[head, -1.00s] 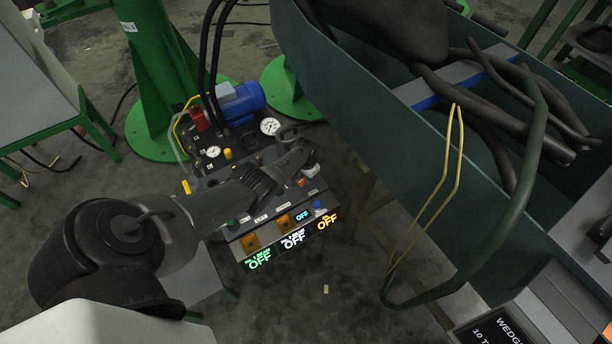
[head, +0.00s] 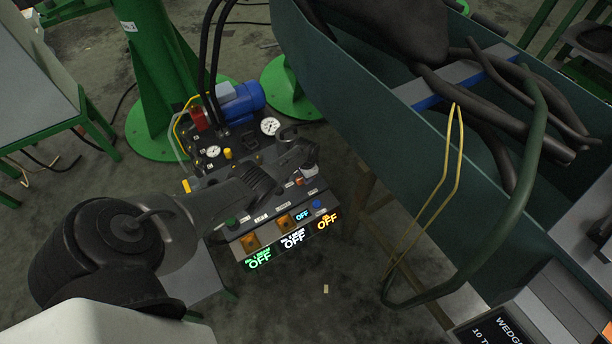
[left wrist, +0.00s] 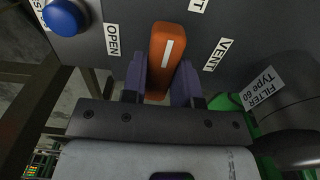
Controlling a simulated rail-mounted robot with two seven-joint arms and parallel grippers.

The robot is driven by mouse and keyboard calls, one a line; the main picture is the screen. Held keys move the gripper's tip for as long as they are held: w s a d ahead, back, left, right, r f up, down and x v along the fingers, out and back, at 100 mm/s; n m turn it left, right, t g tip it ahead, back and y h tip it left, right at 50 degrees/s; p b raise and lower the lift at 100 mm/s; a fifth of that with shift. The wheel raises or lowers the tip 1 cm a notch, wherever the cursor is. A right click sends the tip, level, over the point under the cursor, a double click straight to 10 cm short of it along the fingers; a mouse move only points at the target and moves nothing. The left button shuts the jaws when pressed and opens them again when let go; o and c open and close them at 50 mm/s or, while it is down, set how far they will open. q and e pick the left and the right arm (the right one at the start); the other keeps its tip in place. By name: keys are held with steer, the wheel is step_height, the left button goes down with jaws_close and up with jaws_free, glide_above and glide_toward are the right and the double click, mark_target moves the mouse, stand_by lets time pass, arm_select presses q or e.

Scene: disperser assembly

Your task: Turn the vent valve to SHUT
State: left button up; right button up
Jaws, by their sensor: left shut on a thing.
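The vent valve's orange handle (left wrist: 165,52) with a white line on it is in the left wrist view. Its line points toward the top of that picture, tilted slightly right, between the OPEN label (left wrist: 112,39) on the left and a cut-off label ending in T (left wrist: 198,5) at the top. The VENT label (left wrist: 217,55) is to the right. My left gripper (left wrist: 167,82) has one purple-grey finger on each side of the handle and is shut on it. In the head view my left arm reaches over the panel and partly hides it. My right gripper is not in view.
A blue button (left wrist: 66,16) and a dark filter body (left wrist: 285,105) flank the handle. In the head view, OFF displays (head: 292,240) line the panel's front, gauges (head: 270,126) and a blue motor (head: 240,101) stand behind. A large green trough (head: 330,75) stands close on the right.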

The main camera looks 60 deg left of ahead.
arm_select(q)
steer(key=o, duration=0.9)
steer(key=shift+r, duration=0.1)
step_height(320, 180, up, 14)
steer(key=p, duration=1.1)
steer(key=shift+f, duration=0.2)
steer(key=shift+d, duration=0.1)
